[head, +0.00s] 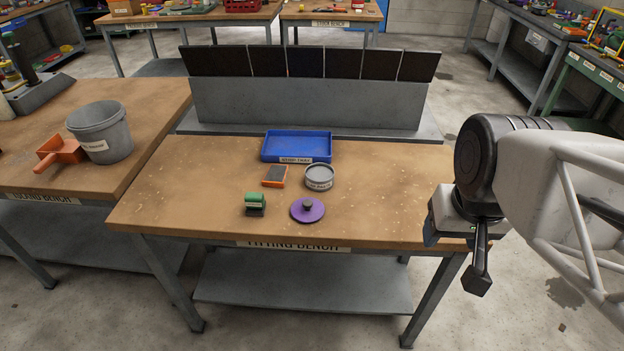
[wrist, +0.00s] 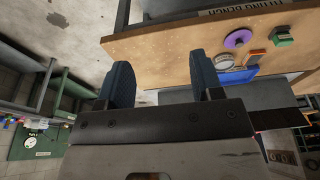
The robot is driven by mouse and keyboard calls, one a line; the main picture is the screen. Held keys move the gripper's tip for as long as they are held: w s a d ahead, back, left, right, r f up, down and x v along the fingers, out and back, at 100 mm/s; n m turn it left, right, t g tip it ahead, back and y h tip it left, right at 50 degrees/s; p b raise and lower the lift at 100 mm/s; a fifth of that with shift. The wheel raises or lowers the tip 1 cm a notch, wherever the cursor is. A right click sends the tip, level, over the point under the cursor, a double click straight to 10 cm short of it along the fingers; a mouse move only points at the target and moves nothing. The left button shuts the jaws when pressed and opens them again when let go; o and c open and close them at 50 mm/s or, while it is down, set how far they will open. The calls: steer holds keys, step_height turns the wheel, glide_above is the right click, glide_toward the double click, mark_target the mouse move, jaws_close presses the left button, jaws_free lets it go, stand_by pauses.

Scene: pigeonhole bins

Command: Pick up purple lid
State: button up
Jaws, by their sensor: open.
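The purple lid (head: 307,210), a flat disc with a dark knob, lies on the fitting bench (head: 190,205) near its front edge. A round grey tin (head: 319,177) stands just behind it. The lid also shows in the wrist view (wrist: 238,38), beyond the fingers at upper right. My gripper (head: 478,270) hangs at the right end of the bench, well apart from the lid. In the wrist view its two blue-grey fingers (wrist: 165,82) are spread with nothing between them.
A green-handled stamp (head: 256,204) stands left of the lid, with an orange-edged pad (head: 274,176) behind it. A blue tray (head: 297,146) is at the back. A grey bin rack (head: 308,103) stands behind the bench. The bench's right part is clear.

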steer(key=w, duration=0.1)
steer(key=m+g+y, duration=0.3)
steer(key=m+y, duration=0.2)
steer(key=m, duration=1.2)
glide_above(308, 202)
steer(key=d, duration=0.3)
step_height(308, 202, down, 18)
steer(key=f, duration=0.1)
steer(key=shift+d+r, duration=0.15)
steer(key=shift+r, duration=0.1)
steer(key=shift+h, duration=0.3)
steer(key=shift+x, duration=1.3)
steer(key=shift+x, duration=2.55)
steer(key=shift+w, duration=0.1)
